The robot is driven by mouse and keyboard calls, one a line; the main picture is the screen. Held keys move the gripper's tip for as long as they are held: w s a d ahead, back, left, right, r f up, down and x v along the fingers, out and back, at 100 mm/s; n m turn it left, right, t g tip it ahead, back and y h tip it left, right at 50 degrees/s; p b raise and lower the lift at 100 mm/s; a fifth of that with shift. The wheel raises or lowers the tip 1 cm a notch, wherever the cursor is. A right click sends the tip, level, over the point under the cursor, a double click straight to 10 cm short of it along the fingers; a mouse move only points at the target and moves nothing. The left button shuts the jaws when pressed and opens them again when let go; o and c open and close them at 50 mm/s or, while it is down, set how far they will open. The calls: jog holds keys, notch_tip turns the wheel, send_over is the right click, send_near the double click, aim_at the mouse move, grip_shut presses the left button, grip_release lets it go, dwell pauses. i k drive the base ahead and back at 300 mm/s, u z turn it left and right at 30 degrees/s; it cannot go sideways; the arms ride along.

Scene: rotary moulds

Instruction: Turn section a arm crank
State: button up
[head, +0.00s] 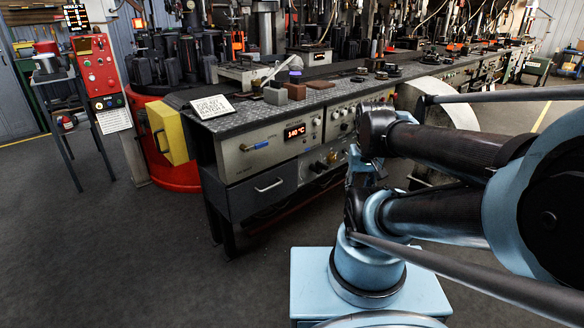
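The front panel (243,163) of the long bench carries a small lever with a blue grip (261,145), set nearly level. A dark knob or handle (331,157) sits lower right of the lit display, which reads about 140 °C. I cannot tell which of these, if any, is the section a arm crank; no label naming it is readable. My arm folds across the right side, and its dark wrist end stands in front of the bench's right panel. My gripper's fingers cannot be made out there, and the arm hides part of the panel.
A drawer (262,187) is below the panel. A yellow box (168,132) sticks out at the bench's left end, beside a red drum (180,177). Grey floor (110,250) in the left foreground is clear.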

aim_at(318, 169)
jog(key=u, duration=1.5)
jog(key=k, duration=1)
jog(key=z, duration=1.8)
jog(key=i, duration=1)
jog(key=u, duration=0.05)
